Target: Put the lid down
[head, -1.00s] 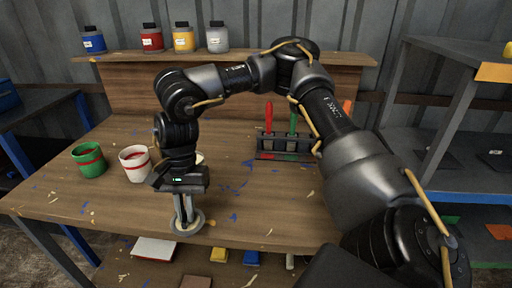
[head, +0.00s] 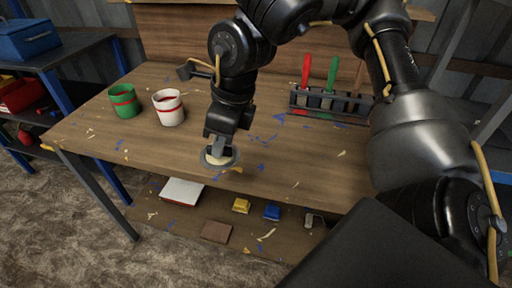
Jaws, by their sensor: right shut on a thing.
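The lid (head: 220,160) is a round grey disc with a pale centre, flat and level at the front part of the wooden workbench. My right gripper (head: 218,151) points straight down and is shut on the lid's middle. Whether the lid touches the bench top or hangs slightly above it, I cannot tell. The fingertips are partly hidden by the gripper's own body. A white can with a red band (head: 170,112) and a green can with a red band (head: 124,103) stand upright to the left, apart from the lid. My left gripper is not in view.
A rack (head: 328,104) with red- and green-handled tools stands at the bench's back right. A lower shelf (head: 255,225) holds a white box and blue and yellow items. A blue box (head: 28,40) sits on a side table. The bench right of the lid is mostly clear.

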